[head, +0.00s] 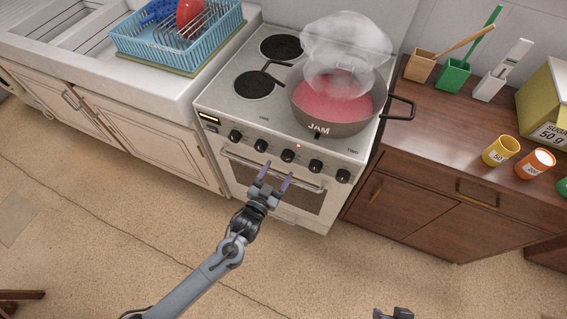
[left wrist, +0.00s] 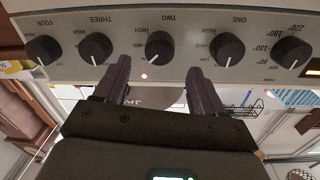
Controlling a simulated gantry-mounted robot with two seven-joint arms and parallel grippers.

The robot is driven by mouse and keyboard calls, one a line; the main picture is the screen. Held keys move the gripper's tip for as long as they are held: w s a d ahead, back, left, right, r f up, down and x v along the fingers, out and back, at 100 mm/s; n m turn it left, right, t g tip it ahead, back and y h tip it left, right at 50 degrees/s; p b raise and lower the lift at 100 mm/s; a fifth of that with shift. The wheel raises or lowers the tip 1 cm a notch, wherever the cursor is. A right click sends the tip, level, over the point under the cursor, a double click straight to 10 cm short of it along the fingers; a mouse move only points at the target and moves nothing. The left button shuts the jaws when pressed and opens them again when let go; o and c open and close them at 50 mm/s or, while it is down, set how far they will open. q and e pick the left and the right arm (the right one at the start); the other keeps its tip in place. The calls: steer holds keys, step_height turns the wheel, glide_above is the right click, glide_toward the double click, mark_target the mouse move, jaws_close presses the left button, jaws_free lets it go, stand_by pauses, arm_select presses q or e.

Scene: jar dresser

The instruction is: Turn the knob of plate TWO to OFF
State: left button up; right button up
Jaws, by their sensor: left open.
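The knob of plate TWO (left wrist: 159,47) is the middle black knob on the stove's front panel. In the left wrist view its label is upside down and its white pointer line aims down and slightly left. It also shows in the head view (head: 288,153). My left gripper (head: 278,170) is open in front of the panel. In the left wrist view its two fingers (left wrist: 157,70) are apart on either side below the knob, with nothing between them. My right gripper (head: 393,313) barely shows at the bottom edge; its fingers cannot be made out.
Knobs THREE (left wrist: 95,46) and ONE (left wrist: 227,48) flank knob TWO. A small red light (head: 298,146) glows beside it. A steaming JAM pot (head: 318,127) stands on the stove. The oven handle (head: 238,160) runs below the knobs. Open floor lies in front.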

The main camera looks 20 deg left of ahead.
mark_target(286, 159)
arm_select(q)
steer(key=w, duration=0.4)
steer(key=shift+d+f+b, duration=0.1)
steer(key=shift+d+b, duration=0.15)
steer(key=shift+b, duration=0.15)
steer(key=shift+w, duration=0.35)
steer(key=c, duration=1.1)
steer(key=shift+o, duration=0.2)
